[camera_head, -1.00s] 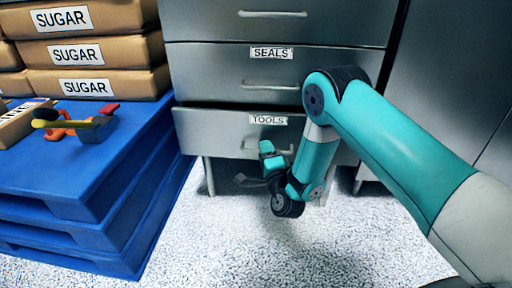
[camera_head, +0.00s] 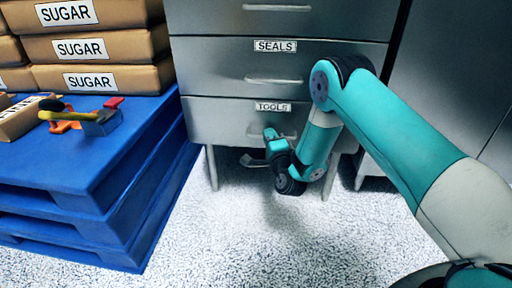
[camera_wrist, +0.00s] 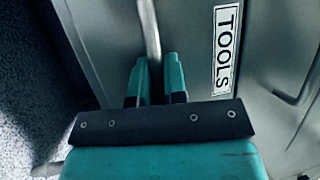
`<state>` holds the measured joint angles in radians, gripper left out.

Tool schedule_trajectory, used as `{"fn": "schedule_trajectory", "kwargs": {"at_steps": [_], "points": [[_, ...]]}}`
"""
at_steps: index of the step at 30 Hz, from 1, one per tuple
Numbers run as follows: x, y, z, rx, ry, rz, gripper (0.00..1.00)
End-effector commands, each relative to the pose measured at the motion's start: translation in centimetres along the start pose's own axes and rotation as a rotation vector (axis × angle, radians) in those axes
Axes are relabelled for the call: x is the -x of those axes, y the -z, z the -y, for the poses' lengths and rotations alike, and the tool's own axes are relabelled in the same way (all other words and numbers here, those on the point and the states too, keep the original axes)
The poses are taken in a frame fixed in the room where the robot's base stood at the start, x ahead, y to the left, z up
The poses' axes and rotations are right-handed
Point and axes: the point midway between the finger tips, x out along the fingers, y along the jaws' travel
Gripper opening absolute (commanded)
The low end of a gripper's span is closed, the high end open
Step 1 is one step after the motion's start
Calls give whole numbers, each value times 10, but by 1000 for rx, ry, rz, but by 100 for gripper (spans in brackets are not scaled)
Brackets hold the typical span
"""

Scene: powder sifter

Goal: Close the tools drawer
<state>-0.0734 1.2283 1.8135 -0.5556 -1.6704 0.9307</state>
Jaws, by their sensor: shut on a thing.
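The tools drawer (camera_head: 225,120) is the grey metal front under the SEALS drawer, marked by a TOOLS label (camera_head: 273,107). Its front looks about flush with the drawers above, with no clear gap showing in the head view. My gripper (camera_head: 270,135) is at the drawer's bar handle (camera_head: 290,135). In the wrist view my gripper (camera_wrist: 156,72) has its teal fingers on either side of the handle (camera_wrist: 149,28), shut on it. The TOOLS label (camera_wrist: 226,50) shows right of the fingers there. My arm hides part of the drawer's right side.
The SEALS drawer (camera_head: 225,65) and another drawer (camera_head: 210,18) are above. A blue pallet stack (camera_head: 75,165) stands at left with sugar bags (camera_head: 100,78) and a clamp-like tool (camera_head: 95,123). Speckled floor (camera_head: 235,235) is open in front. A grey cabinet (camera_head: 455,80) stands at right.

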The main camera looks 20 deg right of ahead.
Motion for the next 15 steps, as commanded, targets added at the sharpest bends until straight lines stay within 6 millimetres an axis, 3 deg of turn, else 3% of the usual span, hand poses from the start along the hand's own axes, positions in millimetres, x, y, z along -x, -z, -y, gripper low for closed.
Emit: {"fn": "schedule_trajectory", "kwargs": {"at_steps": [9, 10, 13, 15], "points": [[-4, 9, -2, -1, -4, -6, 0], [-4, 10, -2, 0, -3, -6, 15], [-4, 10, -2, 0, -3, -8, 37], [-4, 10, -2, 0, -3, -8, 37]]}}
